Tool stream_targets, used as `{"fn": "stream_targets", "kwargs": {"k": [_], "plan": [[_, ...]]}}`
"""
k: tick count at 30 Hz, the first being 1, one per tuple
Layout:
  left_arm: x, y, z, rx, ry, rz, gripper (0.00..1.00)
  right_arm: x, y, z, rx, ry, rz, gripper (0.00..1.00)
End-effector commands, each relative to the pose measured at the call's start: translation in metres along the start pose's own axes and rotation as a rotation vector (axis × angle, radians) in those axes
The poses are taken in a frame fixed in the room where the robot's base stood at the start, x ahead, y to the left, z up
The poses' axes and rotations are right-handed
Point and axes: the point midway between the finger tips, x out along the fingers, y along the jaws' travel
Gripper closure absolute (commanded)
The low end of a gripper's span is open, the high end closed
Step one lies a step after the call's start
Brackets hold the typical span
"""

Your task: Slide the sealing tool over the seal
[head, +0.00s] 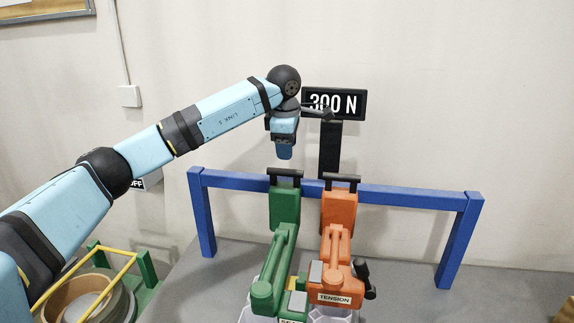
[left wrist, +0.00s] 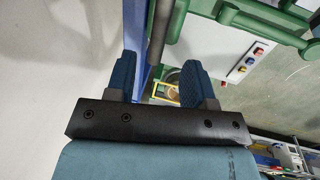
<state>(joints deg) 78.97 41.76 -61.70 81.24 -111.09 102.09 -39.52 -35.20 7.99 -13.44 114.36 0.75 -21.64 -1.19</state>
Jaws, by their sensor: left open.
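The green sealing tool (head: 284,208) has a black T-shaped handle (head: 286,172) at its top and a partly cut-off label at its foot. It hangs at the blue rail, left of the orange tool. My left gripper (head: 284,153) points down just above the black handle. In the left wrist view its two blue fingers (left wrist: 157,78) are spread apart, and a dark bar (left wrist: 160,28) shows beyond them. Green parts of the tool (left wrist: 262,18) show at the upper right there. I cannot make out the seal. My right gripper is not in view.
The orange tool (head: 338,212) marked TENSION stands close at the right with its own black handle. A blue rail frame (head: 415,198) runs behind both. A black display (head: 336,104) reading 300 N is near my left wrist. A round tan drum (head: 68,300) is at lower left.

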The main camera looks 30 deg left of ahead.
Motion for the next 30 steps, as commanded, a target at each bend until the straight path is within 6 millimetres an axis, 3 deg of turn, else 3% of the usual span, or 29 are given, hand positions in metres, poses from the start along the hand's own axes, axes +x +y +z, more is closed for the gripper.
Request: {"fn": "stream_targets", "kwargs": {"k": [6, 12, 30], "plan": [[-0.044, 0.0, 0.002, 0.001, -0.002, 0.002, 0.52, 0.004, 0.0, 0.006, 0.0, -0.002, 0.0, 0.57], [-0.063, 0.0, 0.002, 0.002, -0.001, 0.0, 0.52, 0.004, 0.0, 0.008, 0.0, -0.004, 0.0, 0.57], [-0.066, 0.0, 0.002, 0.002, -0.001, 0.0, 0.52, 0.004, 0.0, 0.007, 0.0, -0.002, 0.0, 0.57]]}}
